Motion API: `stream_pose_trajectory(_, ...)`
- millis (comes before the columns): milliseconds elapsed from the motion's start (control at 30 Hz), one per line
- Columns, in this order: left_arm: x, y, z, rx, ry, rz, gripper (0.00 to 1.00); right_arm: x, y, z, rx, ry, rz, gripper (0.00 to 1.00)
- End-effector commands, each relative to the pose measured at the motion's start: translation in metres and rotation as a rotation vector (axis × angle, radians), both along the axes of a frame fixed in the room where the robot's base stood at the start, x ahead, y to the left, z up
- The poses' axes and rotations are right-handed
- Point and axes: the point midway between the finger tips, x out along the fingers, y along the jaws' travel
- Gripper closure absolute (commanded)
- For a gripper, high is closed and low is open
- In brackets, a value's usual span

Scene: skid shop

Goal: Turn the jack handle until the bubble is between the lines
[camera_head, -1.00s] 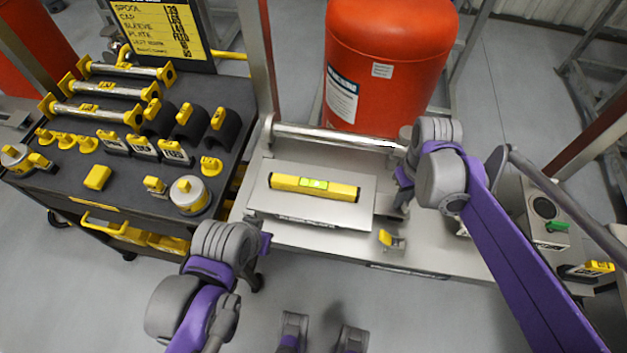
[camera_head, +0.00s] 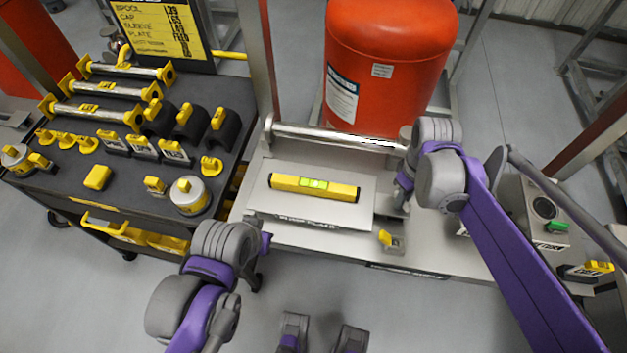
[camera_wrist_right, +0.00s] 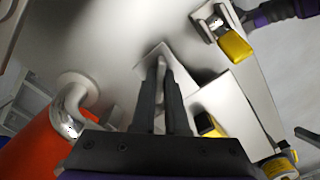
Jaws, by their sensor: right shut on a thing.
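The yellow spirit level (camera_head: 313,187) lies on a pale metal plate (camera_head: 348,215), with its bright green bubble window near the middle. The bubble's exact place between the lines is too small to read. My right gripper (camera_head: 402,203) is at the plate's right end, mostly hidden by its own wrist in the head view. In the right wrist view, my right gripper (camera_wrist_right: 162,85) is shut on the slim grey jack handle (camera_wrist_right: 164,62). My left gripper (camera_head: 264,244) is just in front of the bench at the left; its fingers are largely hidden.
A dark cart (camera_head: 125,185) with several yellow-marked parts is left; a box with a green switch (camera_head: 557,227) is right.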

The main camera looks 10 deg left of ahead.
Motion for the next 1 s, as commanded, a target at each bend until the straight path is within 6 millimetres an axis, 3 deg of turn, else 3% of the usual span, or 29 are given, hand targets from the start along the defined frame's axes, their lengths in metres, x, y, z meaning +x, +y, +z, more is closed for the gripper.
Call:
stream_pose_trajectory(367,0.0002,0.0,0.0008,0.0,0.0,0.0,1.0,0.0005,-0.0003,0.0007,-0.001,-0.001,0.286,1.0)
stream_pose_trajectory(667,0.0002,0.0,0.0008,0.0,0.0,0.0,1.0,0.0006,-0.0004,0.0007,-0.001,-0.001,0.306,1.0)
stream_pose_trajectory(1000,0.0002,0.0,0.0014,0.0,-0.001,0.0,1.0,0.0006,-0.0004,0.0007,-0.001,-0.001,0.596,1.0)
